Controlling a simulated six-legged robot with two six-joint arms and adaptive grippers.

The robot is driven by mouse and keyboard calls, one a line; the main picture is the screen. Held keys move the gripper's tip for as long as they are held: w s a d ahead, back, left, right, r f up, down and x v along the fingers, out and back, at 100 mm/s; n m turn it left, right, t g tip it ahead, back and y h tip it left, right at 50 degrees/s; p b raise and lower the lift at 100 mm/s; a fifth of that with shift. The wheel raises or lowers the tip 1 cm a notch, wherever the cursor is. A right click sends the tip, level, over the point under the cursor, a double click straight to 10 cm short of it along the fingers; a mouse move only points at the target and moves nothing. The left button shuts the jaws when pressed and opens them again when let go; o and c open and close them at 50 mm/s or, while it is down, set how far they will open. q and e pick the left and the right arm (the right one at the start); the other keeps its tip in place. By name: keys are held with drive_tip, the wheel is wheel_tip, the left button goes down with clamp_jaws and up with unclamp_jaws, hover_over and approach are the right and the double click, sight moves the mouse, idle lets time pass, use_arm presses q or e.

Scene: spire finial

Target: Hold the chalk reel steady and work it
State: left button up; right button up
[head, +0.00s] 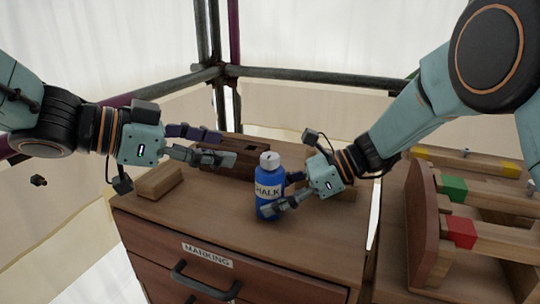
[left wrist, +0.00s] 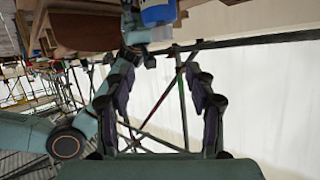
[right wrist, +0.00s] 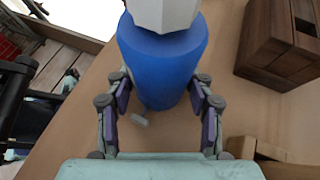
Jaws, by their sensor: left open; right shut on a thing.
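The chalk reel is a blue bottle-shaped body (head: 268,207) with a pale grey cap (head: 269,159) and a CHALK label. It stands upright on the cabinet top. My right gripper (head: 279,196) is shut on it from the right; in the right wrist view its fingers flank the blue body (right wrist: 165,62). A small pale tab (right wrist: 140,119) shows by the reel's near side there. My left gripper (head: 226,148) is open and empty, left of the cap and apart from it. In the left wrist view the reel (left wrist: 158,12) shows at the top edge, beyond the open fingers.
The wooden cabinet (head: 322,245) has a drawer labelled MARKING. A pale wood block (head: 158,180) lies at left, and a dark slotted block (head: 242,148) stands behind the reel. A rack of colour-marked timbers (head: 490,192) is at right. The top in front of the reel is clear.

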sight(270, 155)
use_arm(q)
drive_tip(key=shift+n, duration=0.8)
drive_tip(key=x, duration=1.2)
drive_tip(key=shift+w+a+f, duration=0.1)
drive_tip(key=shift+w+a, duration=0.1)
drive_tip(key=shift+w, duration=0.05)
clamp_jaws()
drive_tip(key=shift+m, duration=0.3)
